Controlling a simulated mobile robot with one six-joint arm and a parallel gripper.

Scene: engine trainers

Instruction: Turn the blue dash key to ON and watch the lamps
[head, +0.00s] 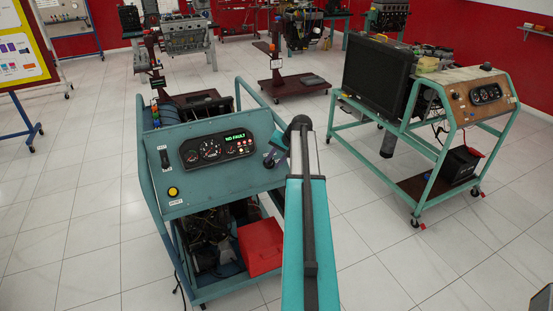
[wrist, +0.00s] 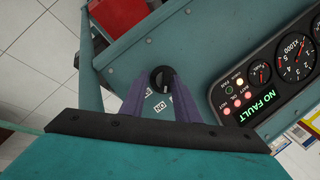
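The blue dash panel (head: 200,135) of the teal engine trainer faces me. My gripper also shows at the panel's right end in the head view (head: 272,158). The lamps (wrist: 238,98) include an amber one that looks lit and several red ones. The green display (head: 234,138) reads NO FAULT.
Gauges (head: 210,149), a toggle (head: 164,158) and a yellow button (head: 173,191) are on the same panel. A red box (head: 261,246) sits low in the frame. A second trainer (head: 480,92) stands to the right. Open tiled floor (head: 90,200) lies to the left.

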